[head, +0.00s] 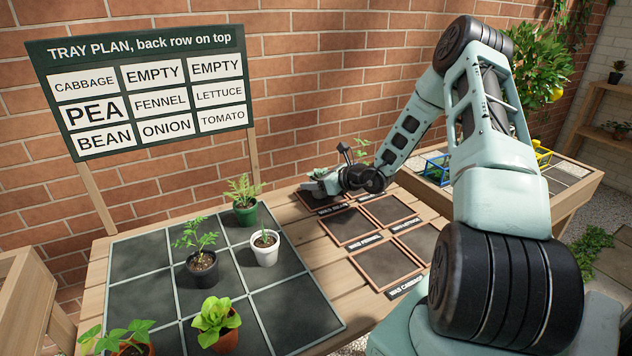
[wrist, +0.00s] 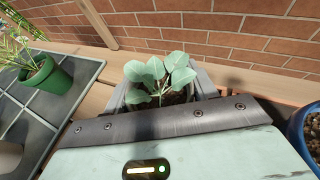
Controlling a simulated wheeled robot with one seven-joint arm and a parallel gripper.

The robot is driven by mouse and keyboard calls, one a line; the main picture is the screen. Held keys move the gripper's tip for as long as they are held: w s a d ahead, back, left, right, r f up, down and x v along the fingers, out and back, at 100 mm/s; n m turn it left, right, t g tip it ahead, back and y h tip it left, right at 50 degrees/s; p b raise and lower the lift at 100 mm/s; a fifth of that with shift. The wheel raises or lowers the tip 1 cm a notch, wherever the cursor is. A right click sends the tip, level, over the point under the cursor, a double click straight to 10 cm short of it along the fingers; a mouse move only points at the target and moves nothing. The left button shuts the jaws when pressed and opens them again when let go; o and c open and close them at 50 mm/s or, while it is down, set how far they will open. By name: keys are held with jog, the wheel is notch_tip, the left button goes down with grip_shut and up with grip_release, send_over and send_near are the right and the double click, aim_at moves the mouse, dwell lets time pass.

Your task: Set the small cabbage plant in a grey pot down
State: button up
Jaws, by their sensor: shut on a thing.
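The small cabbage plant (wrist: 160,80), with broad grey-green leaves, stands upright between the jaws of my gripper (wrist: 160,92) in the wrist view. Its pot is mostly hidden by the jaws and the gripper body. In the head view my gripper (head: 326,184) is low at the far end of the wooden table, over or beside the farthest framed mat (head: 320,204). I cannot tell whether the pot touches a surface. The gridded tray (head: 137,257) lies to the left. The tray plan sign (head: 147,92) names cabbage in its back left cell.
The tray holds a green pot (head: 245,214), a white pot (head: 265,254), a black pot (head: 203,273), a lettuce (head: 215,316) and a leafy seedling (head: 118,337). Its back left cell looks bare. A blue pot (wrist: 304,140) stands close right of my gripper. The brick wall (head: 300,80) is behind.

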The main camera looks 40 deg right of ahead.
jog(key=shift+f, duration=0.2)
jog(key=o, duration=1)
jog(key=shift+o, duration=0.2)
